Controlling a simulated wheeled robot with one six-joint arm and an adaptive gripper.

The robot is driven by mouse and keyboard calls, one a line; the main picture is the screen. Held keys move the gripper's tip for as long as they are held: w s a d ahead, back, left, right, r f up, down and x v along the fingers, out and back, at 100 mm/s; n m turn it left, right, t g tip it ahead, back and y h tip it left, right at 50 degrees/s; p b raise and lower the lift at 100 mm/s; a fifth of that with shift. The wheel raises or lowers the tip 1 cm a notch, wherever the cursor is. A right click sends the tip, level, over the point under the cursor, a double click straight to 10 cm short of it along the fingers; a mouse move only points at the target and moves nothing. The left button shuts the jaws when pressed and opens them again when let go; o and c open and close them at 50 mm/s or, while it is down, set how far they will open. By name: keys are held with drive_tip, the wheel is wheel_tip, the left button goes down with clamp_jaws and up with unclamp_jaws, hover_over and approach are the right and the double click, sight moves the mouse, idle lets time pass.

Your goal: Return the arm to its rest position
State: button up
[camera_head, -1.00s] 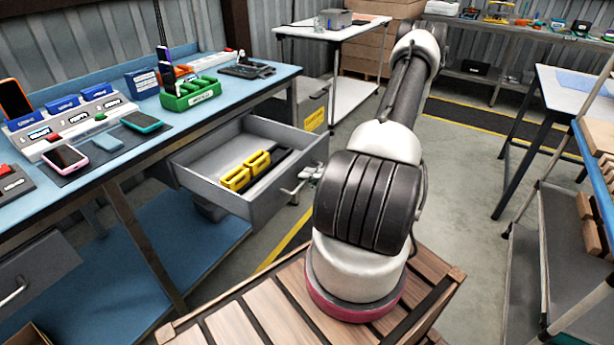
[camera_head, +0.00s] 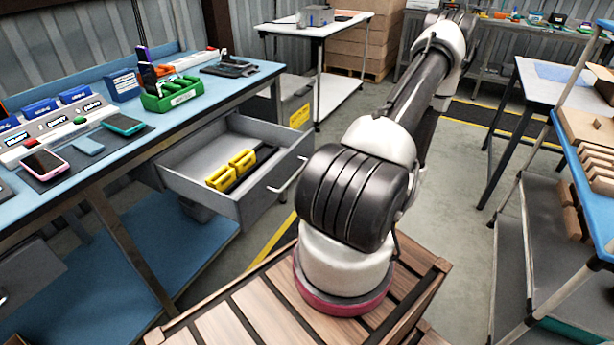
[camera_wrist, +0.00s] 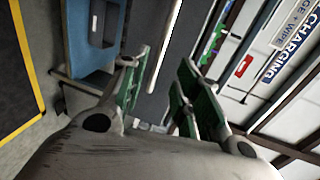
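My arm (camera_head: 415,90) rises from its wooden-slatted base and stretches away to the upper right in the head view. My gripper is hidden in the head view. In the wrist view my gripper (camera_wrist: 158,88) shows two green-padded fingers with a clear gap between them. Nothing is held between the pads.
An open grey drawer (camera_head: 262,198) holding yellow items (camera_head: 232,170) juts from the blue workbench (camera_head: 195,103) on the left. A shelved cart (camera_head: 584,160) and a white table (camera_head: 540,85) stand right. Open floor lies between.

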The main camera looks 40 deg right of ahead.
drive_tip(key=shift+v, duration=1.2)
drive_tip(key=shift+r, duration=0.1)
drive_tip(key=s+a+r+n+g+y, duration=0.1)
drive_tip(key=a+r+n+g+y, duration=0.3)
drive_tip(key=a+r+n+g, duration=1)
drive_tip(key=s+a+r+t+h, duration=0.1)
drive_tip(key=r+h, duration=0.3)
drive_tip(key=r, duration=0.5)
drive_tip(key=s+a+r+t+h, duration=0.1)
drive_tip(key=s+r+h, duration=0.3)
drive_tip(key=r, duration=0.6)
drive_tip(key=shift+a+r+t+h, duration=0.35)
drive_tip(key=shift+t+h, duration=0.35)
drive_tip(key=shift+t, duration=0.2)
